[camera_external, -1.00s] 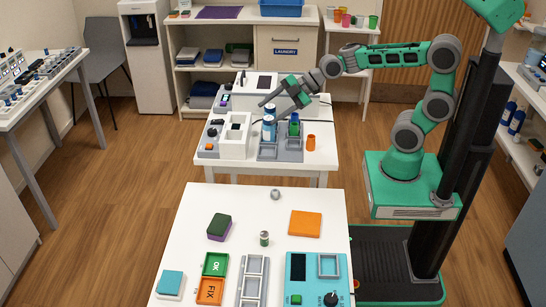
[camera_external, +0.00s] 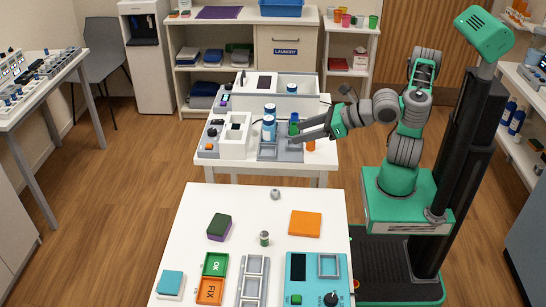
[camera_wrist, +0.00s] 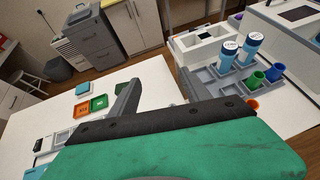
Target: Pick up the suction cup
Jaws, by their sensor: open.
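I cannot make out a suction cup for certain. A small grey rounded piece (camera_external: 275,194) sits at the far edge of the near white table in the external view; it is too small to identify. The grey piece cannot be picked out there.
The near table holds an orange plate (camera_external: 306,223), a small jar (camera_external: 264,238) and a turquoise device (camera_external: 297,279). Its far-left area is clear.

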